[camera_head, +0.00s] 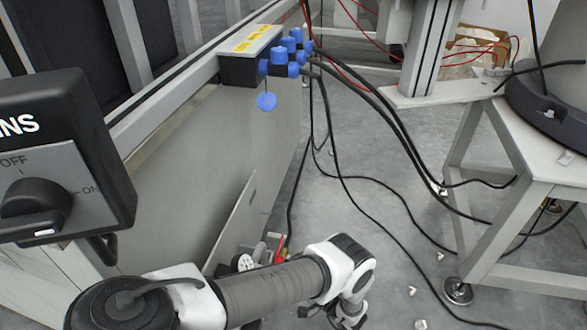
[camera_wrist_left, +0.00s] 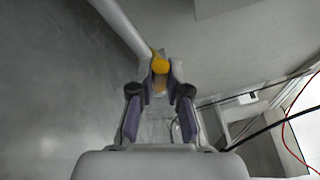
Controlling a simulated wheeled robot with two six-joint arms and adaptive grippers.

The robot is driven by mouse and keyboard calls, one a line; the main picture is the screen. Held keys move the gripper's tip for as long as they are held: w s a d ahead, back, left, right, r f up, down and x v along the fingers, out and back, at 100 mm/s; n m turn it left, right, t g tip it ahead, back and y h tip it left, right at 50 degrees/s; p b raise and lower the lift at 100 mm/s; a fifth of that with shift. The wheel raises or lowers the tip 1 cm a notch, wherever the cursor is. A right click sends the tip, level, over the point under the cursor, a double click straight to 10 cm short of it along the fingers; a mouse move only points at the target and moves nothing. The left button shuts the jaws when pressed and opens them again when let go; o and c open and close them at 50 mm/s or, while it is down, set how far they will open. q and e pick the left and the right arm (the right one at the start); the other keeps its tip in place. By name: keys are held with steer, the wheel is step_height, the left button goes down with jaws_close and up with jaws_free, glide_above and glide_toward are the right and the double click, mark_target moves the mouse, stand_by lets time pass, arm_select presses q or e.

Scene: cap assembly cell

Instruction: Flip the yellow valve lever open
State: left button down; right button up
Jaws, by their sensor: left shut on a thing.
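The yellow valve lever (camera_wrist_left: 160,65) shows in the left wrist view at the tips of my left gripper (camera_wrist_left: 160,78). Its rounded yellow end sits between the two fingertips, with some yellow also between the fingers below. The gripper is shut on it. A light grey pipe or bar (camera_wrist_left: 122,27) runs from the top left down to the lever. In the head view my left arm comes in at the lower left and its wrist bends down at the bottom edge; the fingertips and lever are not visible there. My right gripper is in neither view.
In the head view, a dark switch box (camera_head: 60,160) stands at the left. A manifold with blue fittings (camera_head: 285,62) sits on the cell frame. Black cables cross the floor (camera_head: 370,190). A light metal stand (camera_head: 500,225) is at the right.

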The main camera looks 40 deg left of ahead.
arm_select(q)
steer(key=n+b, duration=0.1)
steer(key=b, duration=0.1)
steer(key=f+n+y+b, duration=0.1)
steer(key=b, duration=0.1)
steer(key=n+b, duration=0.1)
steer(key=n, duration=0.1)
steer(key=shift+s+f+g+y+b, duration=0.15)
steer(key=shift+f+g+y+b, duration=0.15)
steer(key=shift+f+y+b, duration=0.1)
steer(key=c, duration=1.1)
jaws_free()
steer(key=shift+c, duration=0.2)
steer(key=shift+d, duration=0.1)
steer(key=d, duration=0.4)
steer(key=d+f, duration=0.1)
steer(key=d, duration=0.2)
steer(key=d+f, duration=0.1)
steer(key=d, duration=0.3)
steer(key=shift+w+d, duration=0.2)
steer(key=shift+d, duration=0.15)
steer(key=shift+s+f, duration=0.1)
